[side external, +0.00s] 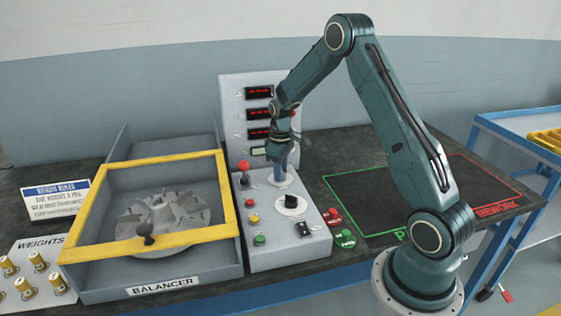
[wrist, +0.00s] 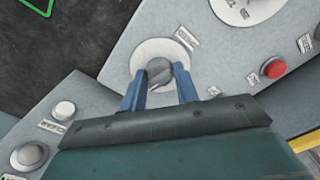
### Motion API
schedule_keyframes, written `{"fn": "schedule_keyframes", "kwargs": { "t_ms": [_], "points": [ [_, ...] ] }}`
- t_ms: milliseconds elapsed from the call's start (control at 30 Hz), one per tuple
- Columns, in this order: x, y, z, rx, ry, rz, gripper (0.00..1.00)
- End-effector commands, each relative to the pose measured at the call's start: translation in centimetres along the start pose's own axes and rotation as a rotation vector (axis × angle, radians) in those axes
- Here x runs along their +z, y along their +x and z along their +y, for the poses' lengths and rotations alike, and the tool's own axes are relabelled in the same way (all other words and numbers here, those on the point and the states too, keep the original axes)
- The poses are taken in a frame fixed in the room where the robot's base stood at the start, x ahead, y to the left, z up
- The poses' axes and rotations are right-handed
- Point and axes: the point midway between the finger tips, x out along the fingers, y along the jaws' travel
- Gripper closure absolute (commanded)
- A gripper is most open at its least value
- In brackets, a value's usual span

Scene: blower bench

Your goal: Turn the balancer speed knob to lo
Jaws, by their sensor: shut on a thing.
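The control box (side external: 270,258) stands right of the balancer (side external: 150,210). My gripper (side external: 281,168) points down at a knob near the back of the box top. In the wrist view the dark grey round knob (wrist: 159,72) sits on a white disc (wrist: 138,60), and my gripper's blue fingers (wrist: 158,88) are shut on its two sides. Small labels lie beside the disc, too blurred to read, so I cannot tell its setting. In the side view this knob is mostly hidden by the fingers. A second, black knob (side external: 291,201) on a white dial stands nearer the front, apart from my gripper.
A red-balled lever (side external: 243,166) stands close left of my gripper. An upright panel with red displays (side external: 258,92) rises behind. Yellow, red and green buttons (side external: 260,239) and a black switch (side external: 304,229) are on the box. Outlined table areas (side external: 380,185) at right are clear.

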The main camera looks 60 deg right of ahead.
Motion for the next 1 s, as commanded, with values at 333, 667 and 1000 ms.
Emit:
{"fn": "schedule_keyframes", "kwargs": {
  "t_ms": [333,667,1000],
  "points": [
    [-0.03,-0.04,-0.02,0.000,-0.308,0.001,0.92],
    [-0.04,-0.04,-0.01,0.000,-0.559,0.001,0.92],
    [-0.04,-0.04,-0.01,0.000,-0.667,0.001,0.92]
  ]
}}
